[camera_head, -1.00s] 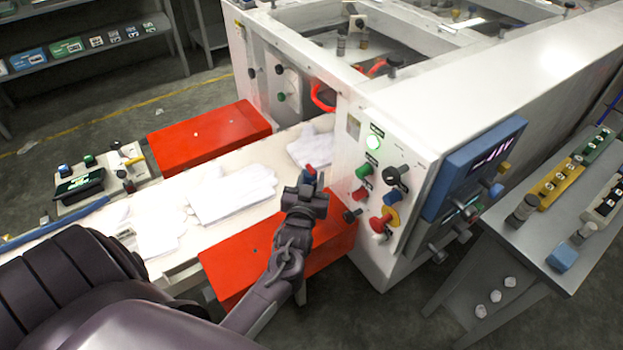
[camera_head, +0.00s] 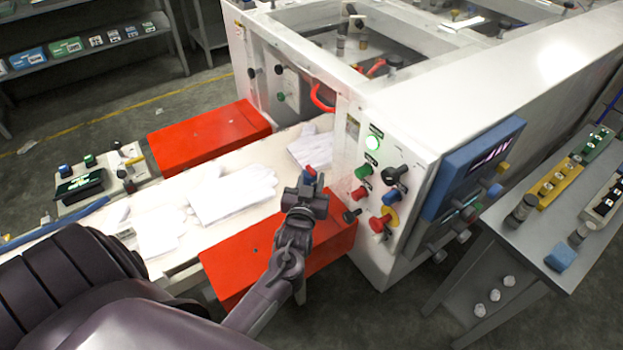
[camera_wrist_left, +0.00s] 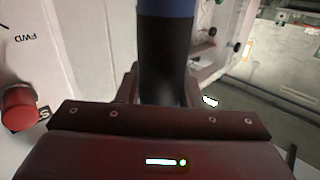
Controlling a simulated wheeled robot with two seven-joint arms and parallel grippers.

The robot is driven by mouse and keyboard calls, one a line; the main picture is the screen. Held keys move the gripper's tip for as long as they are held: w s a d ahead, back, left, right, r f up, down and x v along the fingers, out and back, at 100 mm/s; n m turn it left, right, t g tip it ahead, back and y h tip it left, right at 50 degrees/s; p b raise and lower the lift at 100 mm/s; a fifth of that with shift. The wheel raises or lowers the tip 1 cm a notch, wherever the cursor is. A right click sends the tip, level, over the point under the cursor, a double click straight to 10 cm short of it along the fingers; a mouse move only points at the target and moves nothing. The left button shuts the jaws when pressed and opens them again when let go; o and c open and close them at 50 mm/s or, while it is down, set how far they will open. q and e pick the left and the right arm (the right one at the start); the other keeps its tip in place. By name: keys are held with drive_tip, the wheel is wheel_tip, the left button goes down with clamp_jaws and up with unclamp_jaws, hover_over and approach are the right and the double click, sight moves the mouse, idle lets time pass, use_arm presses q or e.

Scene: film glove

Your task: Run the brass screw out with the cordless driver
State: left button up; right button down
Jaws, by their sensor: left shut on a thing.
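My left gripper (camera_head: 308,190) stands upright over the near red block, left of the machine's control panel. It is shut on a dark cylinder with a blue part, likely the cordless driver (camera_wrist_left: 167,55); a small blue and red end shows above the fingers in the head view (camera_head: 310,173). In the left wrist view the gripper (camera_wrist_left: 165,95) grips its black body from both sides. The driver's tip is hidden. I cannot make out the brass screw in either view. My right gripper is out of view.
The white machine's control panel (camera_head: 350,160) has several protruding knobs close right of my gripper. White gloves (camera_head: 232,193) lie on the pale belt (camera_head: 190,255) between two red blocks (camera_head: 208,138). A grey side table (camera_head: 535,245) stands at right.

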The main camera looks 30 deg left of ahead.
sight(311, 168)
use_arm(q)
drive_tip(key=shift+f+p, duration=0.15)
drive_tip(key=shift+p, duration=0.2)
idle(0.7)
drive_tip(key=shift+r+p, duration=2.9)
drive_tip(key=shift+r, duration=0.15)
drive_tip(key=shift+f, duration=0.1)
